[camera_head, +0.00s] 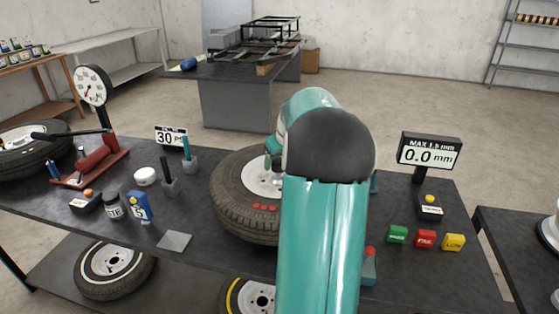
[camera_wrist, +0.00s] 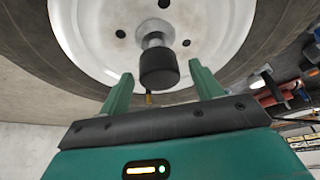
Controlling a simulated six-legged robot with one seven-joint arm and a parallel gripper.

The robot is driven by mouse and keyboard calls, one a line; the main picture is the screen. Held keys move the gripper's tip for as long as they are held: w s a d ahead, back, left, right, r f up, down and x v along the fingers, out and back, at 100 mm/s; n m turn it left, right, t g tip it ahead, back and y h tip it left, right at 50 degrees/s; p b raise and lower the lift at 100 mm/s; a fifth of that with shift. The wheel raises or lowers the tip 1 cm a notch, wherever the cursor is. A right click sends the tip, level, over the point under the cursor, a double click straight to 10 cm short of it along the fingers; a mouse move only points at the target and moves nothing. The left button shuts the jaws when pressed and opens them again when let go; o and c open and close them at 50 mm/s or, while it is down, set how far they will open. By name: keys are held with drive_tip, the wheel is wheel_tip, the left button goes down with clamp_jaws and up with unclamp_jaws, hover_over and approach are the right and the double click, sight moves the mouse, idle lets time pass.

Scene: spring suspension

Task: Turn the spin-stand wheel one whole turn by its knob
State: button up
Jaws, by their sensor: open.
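The spin-stand wheel is a dark tyre (camera_head: 232,212) with a white rim (camera_head: 258,172), standing on the bench. My arm covers its right part in the head view. In the wrist view the white rim (camera_wrist: 215,35) fills the top, with a black cylindrical knob (camera_wrist: 158,70) on a metal stem pointing towards me. My gripper (camera_wrist: 160,72) is open, with one green finger on each side of the knob and a gap visible on both sides. The fingers do not appear to touch the knob. In the head view my arm hides the knob and most of the gripper.
A display reading 0.0 mm (camera_head: 428,153) and green, red and yellow blocks (camera_head: 426,239) are on the right. A dial gauge (camera_head: 91,86), small tools and a 30 sign (camera_head: 171,136) are on the left. A grey plate (camera_head: 174,242) lies on clear bench in front.

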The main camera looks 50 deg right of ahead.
drive_tip(key=c, duration=1.4)
drive_tip(key=shift+n, duration=0.4)
